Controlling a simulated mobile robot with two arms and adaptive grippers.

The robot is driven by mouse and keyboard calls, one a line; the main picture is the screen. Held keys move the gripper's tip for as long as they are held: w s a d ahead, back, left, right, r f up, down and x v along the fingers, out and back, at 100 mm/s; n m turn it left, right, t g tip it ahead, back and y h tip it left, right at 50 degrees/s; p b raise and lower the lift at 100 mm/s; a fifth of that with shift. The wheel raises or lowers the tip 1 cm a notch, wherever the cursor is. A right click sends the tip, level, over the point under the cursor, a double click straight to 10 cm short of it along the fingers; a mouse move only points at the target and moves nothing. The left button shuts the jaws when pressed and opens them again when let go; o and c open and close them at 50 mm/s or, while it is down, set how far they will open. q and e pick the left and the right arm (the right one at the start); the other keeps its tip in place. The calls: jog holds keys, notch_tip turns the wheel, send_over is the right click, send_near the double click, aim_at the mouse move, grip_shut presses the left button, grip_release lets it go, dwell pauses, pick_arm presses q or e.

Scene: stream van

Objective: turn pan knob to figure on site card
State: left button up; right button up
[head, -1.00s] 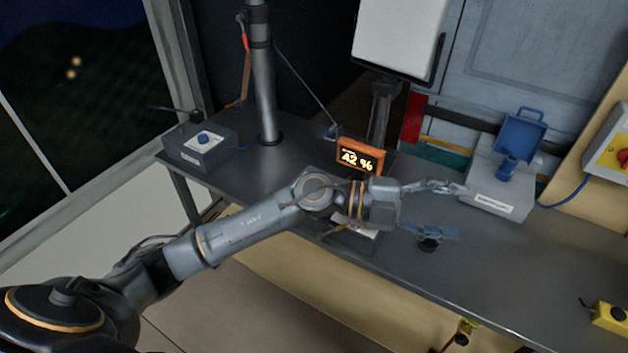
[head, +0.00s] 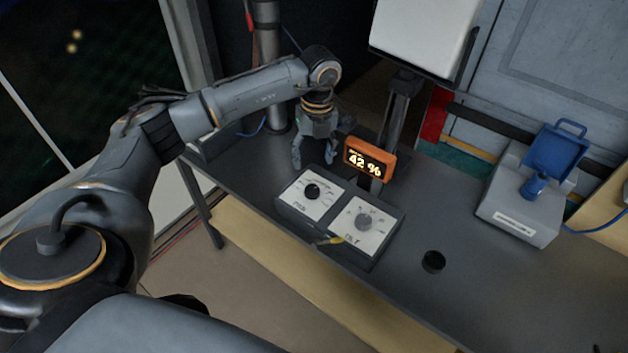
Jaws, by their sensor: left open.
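A dark control box (head: 353,258) with two white dial plates stands on the bench. The left plate carries the black pan knob (head: 312,191); the right plate, whose lettering looks like TILT, carries a grey knob (head: 367,221). The dial figures are too small to read. My left gripper (head: 313,164) is open, fingers pointing down, just behind the pan knob and apart from it. An orange display (head: 368,159) behind the box reads 42 %. I cannot make out a site card. My right gripper is out of view.
A small black round thing (head: 433,262) lies on the bench (head: 470,290). A post (head: 398,115) carrying a white panel stands behind the display. The bench's right part is mostly clear.

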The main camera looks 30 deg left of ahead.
aim_at(312, 189)
pick_arm(q)
notch_tip(312, 189, down, 4)
jog(key=shift+p, duration=0.45)
notch_tip(312, 189, down, 6)
jog(key=shift+a+r+p, duration=0.1)
jog(key=shift+r+p, duration=0.05)
jog(key=shift+p, duration=0.45)
jog(key=shift+f, duration=0.5)
jog(key=c, duration=1.2)
jog(key=shift+f+m+b, duration=0.25)
jog(key=shift+m+b, duration=0.7)
jog(key=shift+m, duration=0.05)
jog(key=m+b, duration=0.1)
jog(key=m, duration=0.1)
jog(key=shift+r+m+b, duration=0.1)
jog(key=shift+m+b, duration=0.2)
jog(key=shift+b, duration=0.05)
jog(key=shift+r, duration=0.1)
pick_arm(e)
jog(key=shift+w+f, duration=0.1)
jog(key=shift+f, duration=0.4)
